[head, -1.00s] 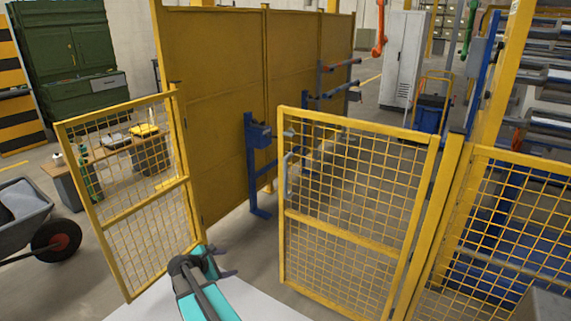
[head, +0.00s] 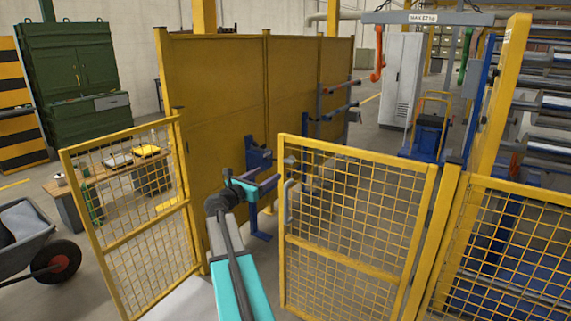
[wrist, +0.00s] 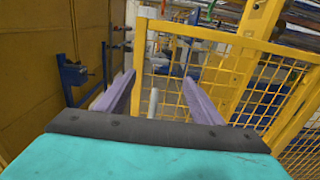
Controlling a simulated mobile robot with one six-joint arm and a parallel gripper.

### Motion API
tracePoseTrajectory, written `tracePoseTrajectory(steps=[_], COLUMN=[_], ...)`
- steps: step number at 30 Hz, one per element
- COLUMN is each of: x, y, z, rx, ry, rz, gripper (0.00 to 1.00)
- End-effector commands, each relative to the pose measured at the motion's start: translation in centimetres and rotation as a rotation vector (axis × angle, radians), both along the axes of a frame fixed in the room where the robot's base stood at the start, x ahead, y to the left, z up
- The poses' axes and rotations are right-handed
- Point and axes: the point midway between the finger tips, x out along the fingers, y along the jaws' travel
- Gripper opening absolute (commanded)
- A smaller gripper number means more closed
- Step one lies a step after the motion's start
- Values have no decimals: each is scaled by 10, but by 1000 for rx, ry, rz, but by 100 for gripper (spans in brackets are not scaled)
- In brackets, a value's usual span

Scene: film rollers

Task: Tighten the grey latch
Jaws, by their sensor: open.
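A small grey latch (head: 290,161) sits on the upper left edge of the yellow mesh gate (head: 360,262). Below it a grey upright handle (head: 288,202) is fixed to the same edge. My gripper (head: 256,183) is open and empty, left of the gate edge, in front of the blue stand. In the wrist view my two purple jaws (wrist: 159,77) are spread wide, with the gate (wrist: 207,36) beyond them. The grey handle (wrist: 153,106) shows between the jaws, apart from them. The latch is too small there to make out clearly.
A second mesh gate leaf (head: 130,215) stands swung open at left, beside my arm. A yellow panel wall (head: 225,90) and a blue stand (head: 259,160) lie behind my gripper. A wheelbarrow (head: 25,245) stands far left. The gap between the gate leaves is open.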

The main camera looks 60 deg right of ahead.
Motion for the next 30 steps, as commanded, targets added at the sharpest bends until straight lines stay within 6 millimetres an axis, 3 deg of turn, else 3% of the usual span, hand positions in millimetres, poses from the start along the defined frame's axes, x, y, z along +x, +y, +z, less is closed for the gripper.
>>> tracePoseTrajectory(steps=[14, 30], x=[0, 0], y=[-13, -79], z=[-1, 0], rx=[2, 2], ry=[-3, -3], rz=[-2, -2], gripper=[61, 61])
